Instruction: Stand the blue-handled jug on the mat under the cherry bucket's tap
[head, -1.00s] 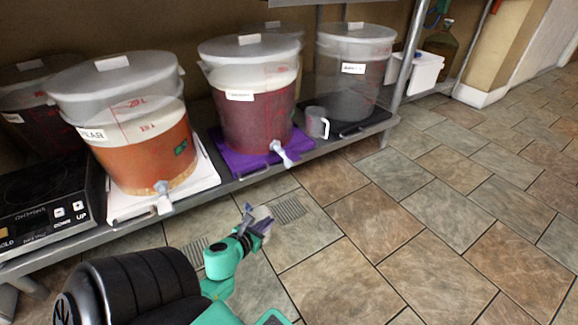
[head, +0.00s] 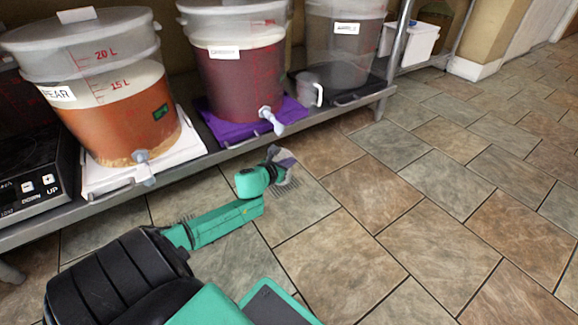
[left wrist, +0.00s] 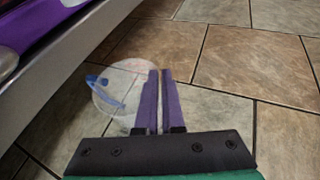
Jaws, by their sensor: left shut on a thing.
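The blue-handled jug (left wrist: 108,100) is clear, with its blue handle on the left side in the left wrist view. My left gripper (left wrist: 160,75) is shut on the jug's right wall, over the floor in front of the shelf. In the head view my left gripper (head: 284,160) is below and in front of the cherry bucket (head: 243,82), and the clear jug is hard to make out there. The cherry bucket holds dark red liquid. It stands on a purple mat (head: 228,131), with its pale tap (head: 271,119) over the front edge. My right gripper is not in view.
An orange pear bucket (head: 120,118) stands on a white mat (head: 103,181) to the left. A grey bucket (head: 342,50) and a white-handled jug (head: 309,88) are to the right, by a shelf post (head: 401,40). The shelf's metal edge (head: 215,155) runs along the front. The tiled floor is clear.

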